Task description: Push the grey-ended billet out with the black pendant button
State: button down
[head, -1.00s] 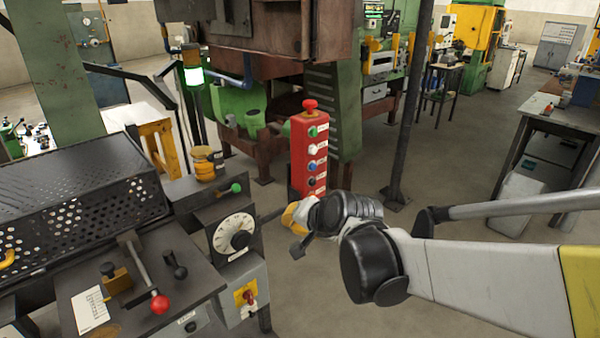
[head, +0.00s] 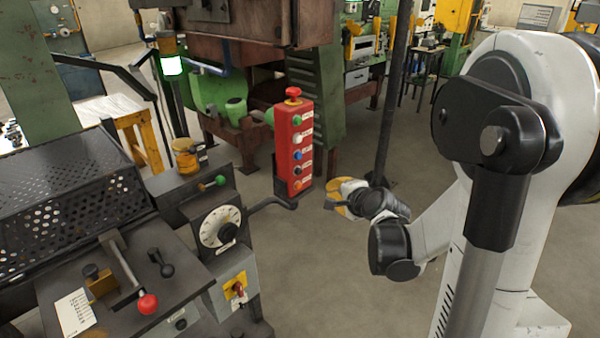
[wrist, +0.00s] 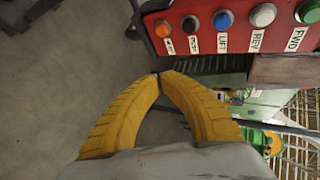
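The red pendant (head: 282,150) hangs upright on a bent bracket, with a red mushroom knob on top. Down its face run green, white, blue, black and orange buttons; the black pendant button (head: 297,171) is second from the bottom. In the wrist view the pendant lies sideways across the top right, with the black button (wrist: 189,24) between blue and orange. My gripper (wrist: 159,76) has its yellow fingers meeting at the tips, with nothing between them. In the head view my gripper (head: 330,204) is right of the pendant's lower end, apart from it. No grey-ended billet is visible.
A machine with a perforated black cover (head: 75,180), a dial (head: 220,228) and a red-knobbed lever (head: 147,303) stands at left. A dark post (head: 390,120) rises behind my gripper. Floor (head: 310,270) below my gripper is clear.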

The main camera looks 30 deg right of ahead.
jog(key=w+a, duration=0.3)
jog(key=w, duration=0.5)
jog(key=shift+w, duration=0.15)
dwell(1.4)
jog(key=shift+w+a, duration=0.2)
jog(key=shift+w, duration=0.2)
jog(key=shift+w+a, duration=0.15)
jog(key=shift+w, duration=0.3)
dwell(0.6)
dwell(0.4)
jog(key=shift+s+d, duration=0.35)
jog(key=shift+s, duration=0.55)
jog(key=shift+s+d+b, duration=0.15)
jog(key=shift+s+d, duration=0.15)
jog(key=shift+s, duration=0.5)
jog(key=shift+s+d+b, duration=0.1)
jog(key=shift+s+d, duration=0.15)
jog(key=shift+s, duration=0.5)
jog(key=shift+s+d+b, duration=0.15)
jog(key=shift+s+d, duration=0.15)
jog(key=shift+s, duration=0.5)
dwell(0.5)
